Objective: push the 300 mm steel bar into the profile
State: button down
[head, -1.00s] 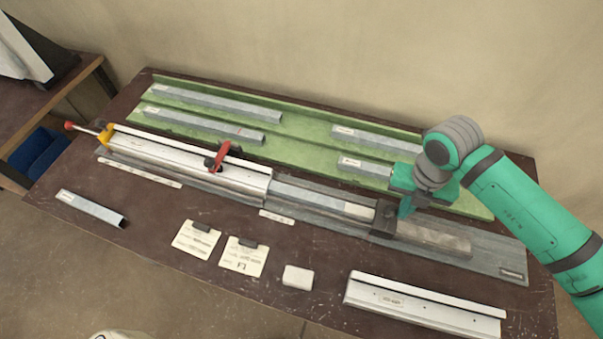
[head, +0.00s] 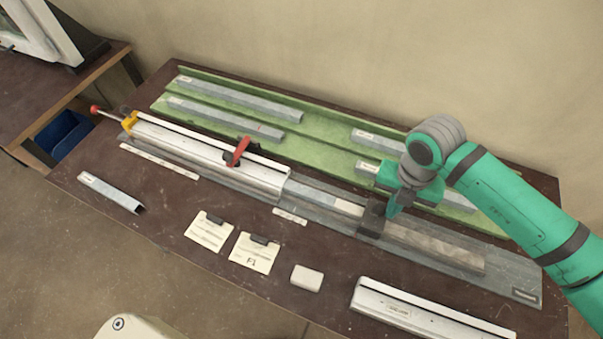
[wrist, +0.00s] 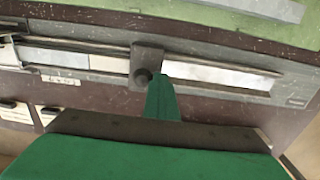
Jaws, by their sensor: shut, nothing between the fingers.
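The white aluminium profile (head: 210,157) lies in the long grey fixture under a red-handled clamp (head: 239,151). A grey steel bar (head: 315,196) sticks out of its right end, in line with it; its length label is not readable. A dark block (head: 371,216) stands at the bar's right end. My gripper (head: 394,208) is shut and empty, pointing down just right of the block. In the wrist view, the fingertips (wrist: 160,82) are beside the dark block (wrist: 147,62) and seem to touch it. The bar (wrist: 105,64) shows left of the block there.
A green tray (head: 325,133) with several grey bars lies behind the fixture. In front are a loose bar (head: 110,192), two note cards (head: 256,252), a pale block (head: 306,278) and another white profile (head: 430,312). The fixture's track (head: 435,247) is clear right of my gripper.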

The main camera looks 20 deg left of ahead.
aim_at(366, 212)
jog(key=shift+s+a, duration=0.2)
jog(key=shift+a, duration=2.5)
jog(key=shift+w+a, duration=0.2)
jog(key=shift+a, duration=1.4)
jog(key=shift+s+a, duration=0.15)
jog(key=shift+a, duration=0.75)
jog(key=shift+s+a, duration=0.15)
jog(key=shift+a, duration=4.5)
jog(key=shift+d, duration=0.9)
notch_tip(366, 212, up, 7)
